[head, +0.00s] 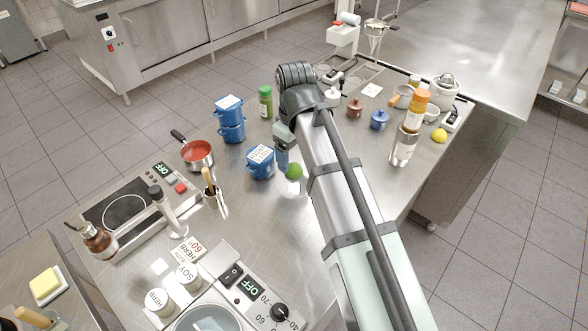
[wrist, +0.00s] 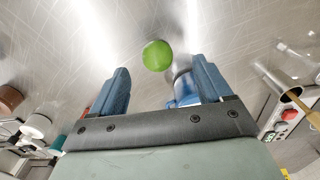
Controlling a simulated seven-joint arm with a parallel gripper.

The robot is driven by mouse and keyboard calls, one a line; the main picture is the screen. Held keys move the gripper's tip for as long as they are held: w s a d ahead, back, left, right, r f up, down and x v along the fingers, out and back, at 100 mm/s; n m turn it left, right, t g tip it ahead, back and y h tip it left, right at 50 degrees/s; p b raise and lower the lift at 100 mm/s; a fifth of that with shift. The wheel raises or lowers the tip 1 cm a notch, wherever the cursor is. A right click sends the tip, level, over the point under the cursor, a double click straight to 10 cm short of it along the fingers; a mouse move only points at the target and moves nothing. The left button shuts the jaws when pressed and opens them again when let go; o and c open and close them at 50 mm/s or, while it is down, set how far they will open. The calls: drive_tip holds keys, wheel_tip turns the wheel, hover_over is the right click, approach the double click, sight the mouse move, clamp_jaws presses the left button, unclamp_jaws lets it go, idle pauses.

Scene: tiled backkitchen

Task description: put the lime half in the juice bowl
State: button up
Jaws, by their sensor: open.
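A green lime half (head: 294,171) lies on the steel table just below my gripper. In the wrist view the lime half (wrist: 156,55) shows as a round green shape, just beyond the fingertips and between their lines. Its cut face cannot be made out. My gripper (head: 282,158) is open and empty, with blue fingers (wrist: 158,76) spread apart. A white juicer-like device (head: 444,93) stands at the table's back right; I cannot tell for sure whether it is the juice bowl.
Blue tubs (head: 260,163) stand close left of my gripper, with a stack (head: 230,120) behind. A red-filled pan (head: 198,154) is further left. Bottles (head: 405,145), a blue pot (head: 378,120), a brown pot (head: 355,108) and a lemon (head: 439,136) stand to the right.

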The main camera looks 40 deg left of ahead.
sight(295, 165)
drive_tip(key=shift+w+a+f, duration=0.15)
drive_tip(key=shift+f, duration=1.15)
drive_tip(key=shift+w+a+f, duration=0.1)
drive_tip(key=shift+w+f, duration=0.05)
drive_tip(key=shift+f, duration=1.15)
drive_tip(key=c, duration=1.2)
drive_tip(key=shift+c, duration=0.2)
drive_tip(key=shift+r, duration=0.1)
wheel_tip(295, 165, up, 10)
